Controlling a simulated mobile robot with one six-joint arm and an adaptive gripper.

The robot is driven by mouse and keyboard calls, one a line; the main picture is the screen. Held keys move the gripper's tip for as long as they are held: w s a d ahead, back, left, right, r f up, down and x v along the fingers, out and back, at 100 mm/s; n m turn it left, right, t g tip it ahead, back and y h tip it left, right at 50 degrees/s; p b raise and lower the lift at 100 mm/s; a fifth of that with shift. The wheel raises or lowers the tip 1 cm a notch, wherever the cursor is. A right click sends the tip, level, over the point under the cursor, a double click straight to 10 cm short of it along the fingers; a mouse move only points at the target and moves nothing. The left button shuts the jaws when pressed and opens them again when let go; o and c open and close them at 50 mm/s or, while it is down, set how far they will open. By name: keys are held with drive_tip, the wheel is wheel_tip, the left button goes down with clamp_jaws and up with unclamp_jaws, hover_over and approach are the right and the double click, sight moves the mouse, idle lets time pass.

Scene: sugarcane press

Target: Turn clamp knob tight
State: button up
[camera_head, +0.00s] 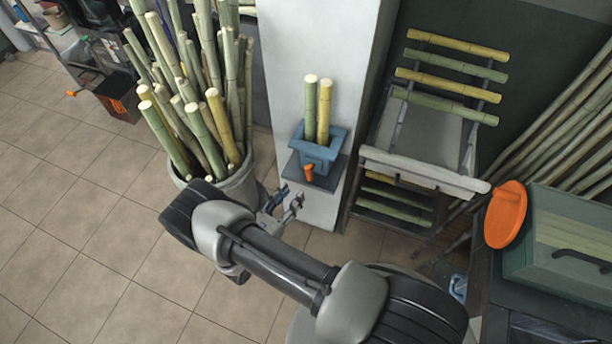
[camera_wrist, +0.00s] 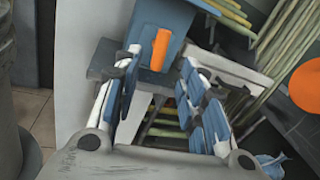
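The clamp knob (camera_head: 309,172) is a small orange handle on the front of a blue holder (camera_head: 318,154). Two sugarcane stalks (camera_head: 318,108) stand upright in the holder, which sits on a dark shelf on a white pillar. In the wrist view the orange knob (camera_wrist: 160,50) shows upright on the holder's face, beyond the fingertips. My gripper (camera_head: 283,204) is in front of and below the holder, apart from the knob. The wrist view shows its two blue-padded fingers (camera_wrist: 157,80) spread wide with nothing between them.
A grey bin (camera_head: 243,186) full of cane stalks stands left of the pillar. A rack (camera_head: 425,172) with cane pieces stands to the right. An orange disc (camera_head: 505,214) and a green box (camera_head: 565,250) are at the far right. Tiled floor (camera_head: 75,225) at left is clear.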

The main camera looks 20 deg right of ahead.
sight(307, 175)
drive_tip(key=b+x, duration=0.1)
drive_tip(key=x, duration=0.8)
drive_tip(key=shift+c, duration=0.4)
clamp_jaws()
